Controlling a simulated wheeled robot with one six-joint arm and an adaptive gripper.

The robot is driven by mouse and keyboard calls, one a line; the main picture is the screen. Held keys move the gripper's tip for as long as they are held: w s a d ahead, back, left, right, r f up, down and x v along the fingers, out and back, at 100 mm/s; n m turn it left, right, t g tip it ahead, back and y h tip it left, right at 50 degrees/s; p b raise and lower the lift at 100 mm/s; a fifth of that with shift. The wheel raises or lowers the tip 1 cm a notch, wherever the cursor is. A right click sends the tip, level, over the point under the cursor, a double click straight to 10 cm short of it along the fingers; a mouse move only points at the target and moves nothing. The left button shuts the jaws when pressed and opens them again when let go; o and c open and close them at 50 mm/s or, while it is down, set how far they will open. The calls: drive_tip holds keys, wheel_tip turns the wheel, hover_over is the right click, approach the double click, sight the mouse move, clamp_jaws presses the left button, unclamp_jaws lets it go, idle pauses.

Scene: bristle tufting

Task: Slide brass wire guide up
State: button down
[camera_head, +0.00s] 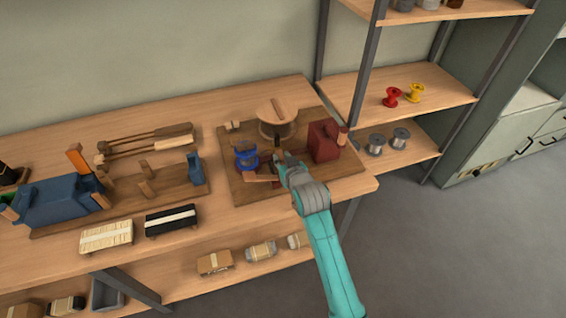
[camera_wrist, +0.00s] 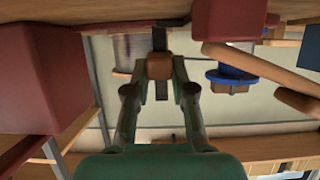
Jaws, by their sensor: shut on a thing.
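The brass wire guide (camera_wrist: 159,67) appears in the wrist view as a small orange-brown block on a dark upright bar (camera_wrist: 160,38). My gripper (camera_wrist: 159,75) is shut on this block, with one finger on each side. In the head view my gripper (camera_head: 282,158) is over the brown board (camera_head: 238,190), between a blue spool (camera_head: 247,158) and a dark red block (camera_head: 324,142). The guide is too small and covered to make out there.
The wrist view shows a large red block (camera_wrist: 45,85) at left, another red block (camera_wrist: 228,20), a wooden arm (camera_wrist: 260,78) and a blue part (camera_wrist: 230,76) at right. A round wooden drum (camera_head: 277,128) stands behind my gripper. Shelves with spools (camera_head: 391,97) stand at right.

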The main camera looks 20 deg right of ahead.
drive_tip(key=shift+r, duration=0.8)
drive_tip(key=c, duration=1)
unclamp_jaws()
drive_tip(key=shift+o, duration=0.2)
drive_tip(key=v, duration=1.2)
drive_tip(key=shift+f, duration=0.1)
